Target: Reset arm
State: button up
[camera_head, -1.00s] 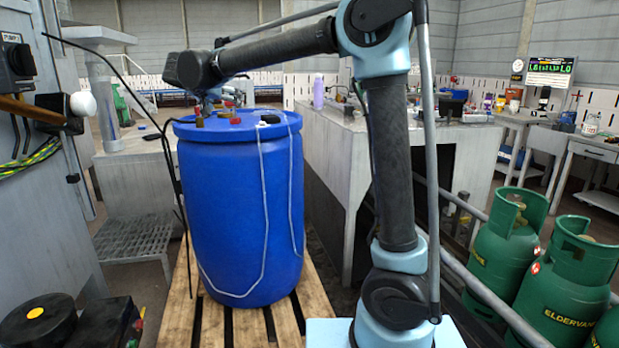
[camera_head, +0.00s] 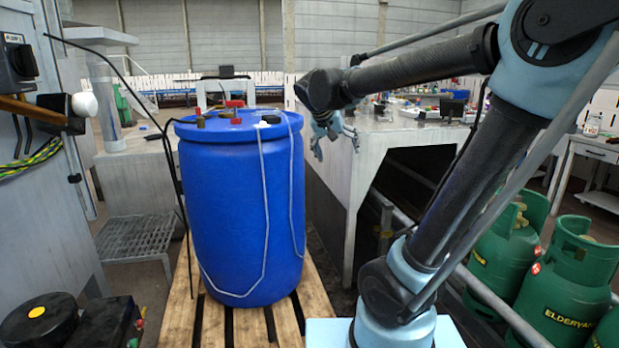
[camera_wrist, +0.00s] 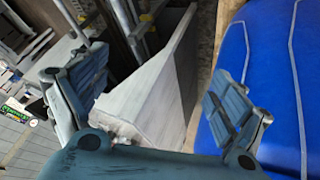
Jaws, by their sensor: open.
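My gripper (camera_head: 333,138) hangs from the end of my arm in the head view, to the right of the blue drum and in front of the grey workbench. In the wrist view my gripper (camera_wrist: 158,98) shows its two fingers spread wide apart, with nothing between them. The blue drum (camera_head: 235,215) stands upright on a wooden pallet, with small red and brass fittings on its lid. Its blue side also shows at the right of the wrist view (camera_wrist: 265,95), beyond the right finger. The gripper and the drum are apart.
The grey workbench (camera_head: 335,185) stands behind and right of the drum. Green gas cylinders (camera_head: 570,275) stand at the lower right behind a metal rail. A grey cabinet (camera_head: 30,230) and a thin black hose (camera_head: 176,190) are at the left. The pallet (camera_head: 318,310) has bare boards around the drum.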

jog(key=s+d+f+g+y, duration=0.1)
jog(key=s+d+f, duration=0.2)
jog(key=s+f, duration=0.4)
jog(key=s+d+f+n+g+y, duration=0.1)
jog(key=s+d+f, duration=0.2)
jog(key=s+f, duration=0.5)
jog(key=s+d+f+g+y, duration=0.1)
jog(key=s+d+f+y, duration=0.1)
jog(key=s+d+f, duration=0.2)
jog(key=s+f, duration=0.3)
jog(key=s, duration=0.2)
jog(key=shift+s+f, duration=0.15)
jog(key=shift+s, duration=0.1)
jog(key=shift+w+f, duration=0.2)
jog(key=shift+w, duration=0.3)
